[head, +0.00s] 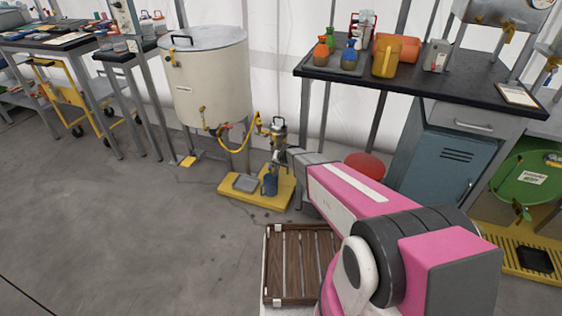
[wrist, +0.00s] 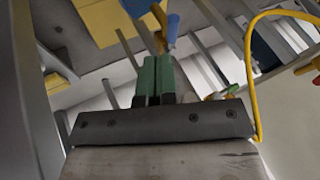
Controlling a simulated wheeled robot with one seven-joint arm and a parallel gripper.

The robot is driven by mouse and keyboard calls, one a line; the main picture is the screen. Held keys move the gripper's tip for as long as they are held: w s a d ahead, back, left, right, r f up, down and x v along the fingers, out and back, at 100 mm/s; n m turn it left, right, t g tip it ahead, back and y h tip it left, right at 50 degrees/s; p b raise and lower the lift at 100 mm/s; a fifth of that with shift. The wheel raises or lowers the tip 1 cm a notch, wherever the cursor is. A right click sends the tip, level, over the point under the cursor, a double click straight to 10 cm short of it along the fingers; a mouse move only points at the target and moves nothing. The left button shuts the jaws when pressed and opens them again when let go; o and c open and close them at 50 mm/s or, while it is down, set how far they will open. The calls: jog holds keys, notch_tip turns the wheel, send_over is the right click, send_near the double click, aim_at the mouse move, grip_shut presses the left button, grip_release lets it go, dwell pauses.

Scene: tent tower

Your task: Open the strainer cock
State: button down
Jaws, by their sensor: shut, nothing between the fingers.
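The strainer unit (head: 279,128) stands upright on a yellow base (head: 240,198) beside the white tank, with a yellow hose (head: 236,143) running to it. My arm reaches to it, and its end is hard to make out in the head view. In the wrist view, my gripper (wrist: 157,60) has its green fingers together and empty. A small blue handle (wrist: 172,30) with a brass-coloured part beside it shows just beyond the fingertips; it looks like a cock. I cannot tell whether the fingers touch it. The hose also shows at the right of the wrist view (wrist: 248,70).
A white tank (head: 208,85) stands behind the unit. A slatted wooden crate (head: 286,262) is in front, near my arm. A black-topped bench (head: 440,85) with a blue cabinet (head: 437,165) is at right, a red stool (head: 364,165) below. The floor at left is clear.

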jog(key=x, duration=0.5)
jog(key=shift+w+a+f, duration=0.1)
jog(key=shift+w+f, duration=0.05)
jog(key=shift+f, duration=0.2)
jog(key=shift+w+a+f, duration=0.1)
jog(key=shift+a, duration=0.8)
jog(key=shift+w, duration=0.1)
send_near(270, 167)
jog(key=d+v, duration=0.1)
jog(key=v, duration=1.1)
jog(key=s+d+r+g+h, duration=0.1)
jog(key=s+d+r+g, duration=0.1)
jog(key=s+d, duration=0.4)
jog(key=s+d+r+n+g+h, duration=0.1)
jog(key=s+d+r, duration=0.4)
jog(key=s, duration=0.5)
jog(key=s+d+r+g+h, duration=0.2)
jog(key=s+d+r, duration=0.2)
jog(key=s+d, duration=0.2)
jog(key=s, duration=0.2)
jog(key=shift+s+d+n+g, duration=0.3)
jog(key=shift+n, duration=0.1)
